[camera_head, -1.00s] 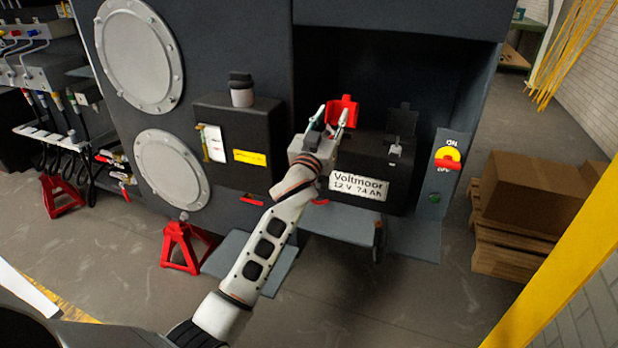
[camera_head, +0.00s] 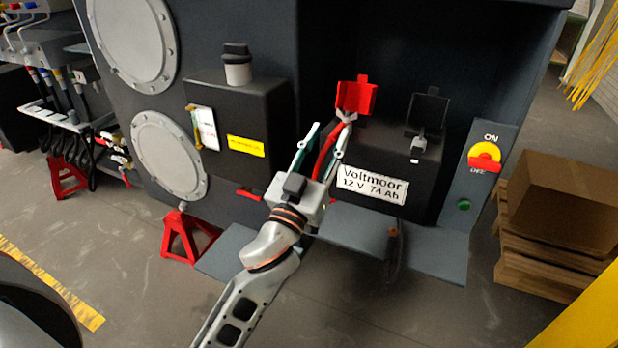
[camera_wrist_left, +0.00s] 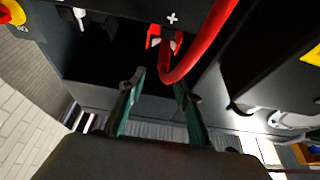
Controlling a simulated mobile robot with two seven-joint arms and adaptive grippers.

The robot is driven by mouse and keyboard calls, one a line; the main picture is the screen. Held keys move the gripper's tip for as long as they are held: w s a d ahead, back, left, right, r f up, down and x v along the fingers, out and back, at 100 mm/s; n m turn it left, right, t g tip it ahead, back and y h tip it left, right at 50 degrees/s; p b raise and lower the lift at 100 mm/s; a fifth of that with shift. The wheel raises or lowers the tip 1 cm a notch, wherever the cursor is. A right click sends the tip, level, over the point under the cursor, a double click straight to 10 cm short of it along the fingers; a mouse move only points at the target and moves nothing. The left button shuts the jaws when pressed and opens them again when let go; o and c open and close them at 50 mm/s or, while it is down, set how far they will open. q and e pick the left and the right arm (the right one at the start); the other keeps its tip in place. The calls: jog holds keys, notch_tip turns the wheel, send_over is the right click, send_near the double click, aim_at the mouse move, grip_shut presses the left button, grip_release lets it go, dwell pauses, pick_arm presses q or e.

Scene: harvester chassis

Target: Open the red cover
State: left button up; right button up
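The red cover (camera_head: 356,97) stands raised at the back of the battery top, above the positive terminal (camera_head: 348,117). The black battery (camera_head: 372,192) carries a "Voltmoor 12 V 74 Ah" label. A red cable (camera_head: 328,150) runs from the terminal down toward my left gripper. My left gripper (camera_head: 329,132) is open, in front of and below the cover, apart from it. In the left wrist view, its fingers (camera_wrist_left: 158,85) are spread with nothing gripped. The cable (camera_wrist_left: 208,40) loops just beyond the fingertips, and red parts (camera_wrist_left: 153,36) show by the plus mark. My right gripper is not in view.
A black cover (camera_head: 430,108) stands raised over the other terminal. A panel with a red-yellow switch (camera_head: 484,156) is to the right. A black box with a capped filler (camera_head: 237,68) is to the left.

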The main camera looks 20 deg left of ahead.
pick_arm(q)
jog(key=shift+s+a+f, duration=0.25)
jog(key=shift+s+f, duration=0.7)
jog(key=shift+f, duration=0.15)
notch_tip(320, 180, down, 6)
jog(key=s+a+g+y, duration=0.1)
jog(key=a+g, duration=0.1)
jog(key=shift+a+y, duration=0.25)
jog(key=shift+y, duration=0.15)
jog(key=s+a+f+m+g+y, duration=0.15)
jog(key=s+a+f+g, duration=0.3)
jog(key=s+f, duration=0.45)
jog(key=s+a+f+m+g+y, duration=0.1)
jog(key=s+a+f+m+g, duration=0.3)
jog(key=s+f, duration=0.5)
jog(key=s+a+f+m+g+y, duration=0.1)
jog(key=s+a+f+m+g, duration=0.1)
jog(key=s+a+f+g, duration=0.55)
jog(key=d+f+n+t+h+p, duration=0.1)
jog(key=d+f+t+h+p, duration=0.1)
jog(key=d, duration=0.7)
jog(key=w+d+f+n+t+h+p, duration=0.1)
jog(key=d+f+t+h, duration=0.3)
jog(key=d, duration=0.6)
notch_tip(320, 180, down, 2)
jog(key=shift+f+n+h+p, duration=0.2)
jog(key=shift+n+h+p, duration=0.35)
jog(key=shift+n+p, duration=0.2)
